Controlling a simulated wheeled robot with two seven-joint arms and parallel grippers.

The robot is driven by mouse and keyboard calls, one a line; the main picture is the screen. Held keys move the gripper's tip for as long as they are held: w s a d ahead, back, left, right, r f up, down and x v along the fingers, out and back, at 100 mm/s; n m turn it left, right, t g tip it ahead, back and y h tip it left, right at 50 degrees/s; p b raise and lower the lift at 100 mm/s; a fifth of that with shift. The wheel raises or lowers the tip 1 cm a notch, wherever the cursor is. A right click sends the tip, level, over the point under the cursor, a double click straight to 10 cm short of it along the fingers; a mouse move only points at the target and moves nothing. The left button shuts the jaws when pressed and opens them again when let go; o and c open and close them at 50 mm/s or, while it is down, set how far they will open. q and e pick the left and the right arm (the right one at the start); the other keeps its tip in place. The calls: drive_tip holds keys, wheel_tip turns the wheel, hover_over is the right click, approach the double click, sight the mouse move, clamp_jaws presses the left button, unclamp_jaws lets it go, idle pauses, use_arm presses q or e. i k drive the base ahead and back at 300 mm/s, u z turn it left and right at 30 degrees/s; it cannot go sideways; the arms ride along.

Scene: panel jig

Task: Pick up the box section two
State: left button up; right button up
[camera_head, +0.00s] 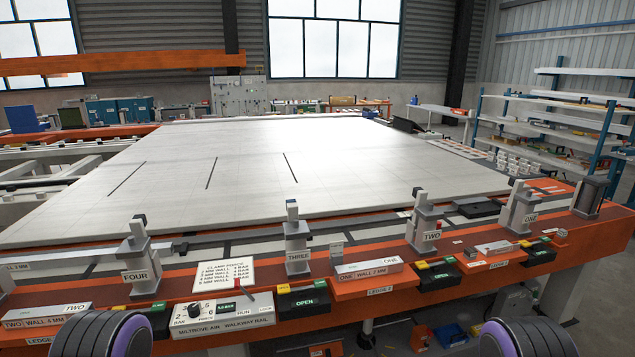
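The box section marked TWO (47,315) is a pale bar labelled as wall 4 mm. It lies on a ledge at the front left of the orange rail, cut off slightly by the picture's left side. A similar pale box section marked ONE (368,268) lies on a ledge right of the middle. A third, smaller pale bar (497,247) lies further right, its label too small to read. Rounded dark parts of my arms with purple rims show at the bottom left and bottom right. No fingers of either gripper are visible.
Upright clamps FOUR (136,257), THREE (297,243), TWO (427,224) and ONE (520,209) stand along the rail. A control box with a knob (222,315) and a clamp force sign (226,277) sit at the front. A large white panel (260,165) lies behind.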

sight(29, 319)
drive_tip(key=u, duration=1.65)
